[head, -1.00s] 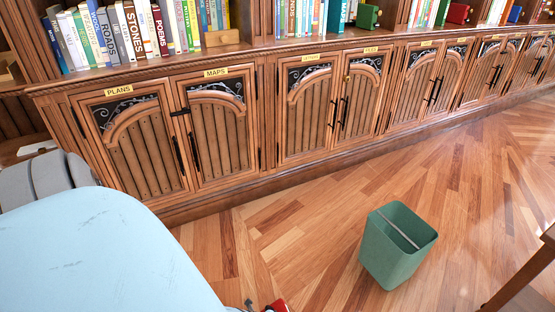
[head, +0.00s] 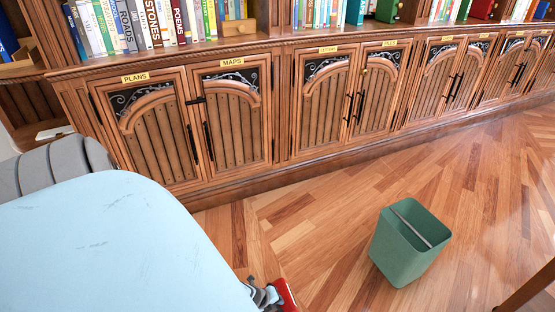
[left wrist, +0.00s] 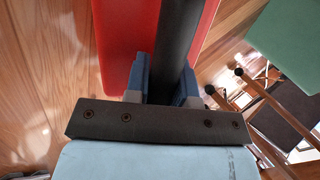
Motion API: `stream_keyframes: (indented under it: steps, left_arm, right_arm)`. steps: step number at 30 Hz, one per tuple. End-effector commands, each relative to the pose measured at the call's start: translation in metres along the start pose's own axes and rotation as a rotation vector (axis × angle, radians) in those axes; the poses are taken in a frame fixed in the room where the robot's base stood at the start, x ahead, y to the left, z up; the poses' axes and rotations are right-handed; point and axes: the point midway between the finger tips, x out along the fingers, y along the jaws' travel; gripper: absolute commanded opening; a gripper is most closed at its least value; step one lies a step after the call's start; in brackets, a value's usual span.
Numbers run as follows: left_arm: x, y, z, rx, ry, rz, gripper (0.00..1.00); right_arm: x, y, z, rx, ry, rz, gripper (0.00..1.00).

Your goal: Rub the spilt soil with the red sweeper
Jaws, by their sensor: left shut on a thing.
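My left gripper (head: 266,296) is at the bottom edge of the head view, below my light blue arm. It is shut on the red sweeper (head: 287,294), of which only a small red part shows there. In the left wrist view the blue fingers (left wrist: 166,82) stand on both sides of the sweeper's dark bar, and the broad red sweeper (left wrist: 128,35) shows beyond them, over wooden floor. The spilt soil is not visible in either view. My right gripper is not in view.
A green bin (head: 408,245) with a grey bar across its top stands on the floor to the right. Wooden cabinets (head: 235,120) with books above line the back. A wooden piece (head: 532,285) is at the lower right. The floor between cabinets and bin is clear.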

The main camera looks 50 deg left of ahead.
Motion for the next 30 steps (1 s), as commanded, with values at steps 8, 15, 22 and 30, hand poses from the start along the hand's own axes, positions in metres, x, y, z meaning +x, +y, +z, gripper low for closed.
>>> stream_keyframes:
  steps: [8,15,22,30]
  left_arm:
    - [-0.005,-0.005,-0.001,0.0,0.002,-0.002,0.0]
    - [-0.025,-0.019,-0.001,0.001,0.002,-0.002,0.0]
    - [-0.043,-0.032,-0.002,0.001,0.002,-0.003,0.0]
    - [-0.05,-0.036,-0.002,0.001,0.002,-0.002,0.0]
  right_arm:
    - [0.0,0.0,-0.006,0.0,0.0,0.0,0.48]
    - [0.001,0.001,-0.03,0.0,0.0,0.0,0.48]
    - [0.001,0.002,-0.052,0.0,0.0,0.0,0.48]
    - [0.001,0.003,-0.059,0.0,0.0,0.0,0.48]
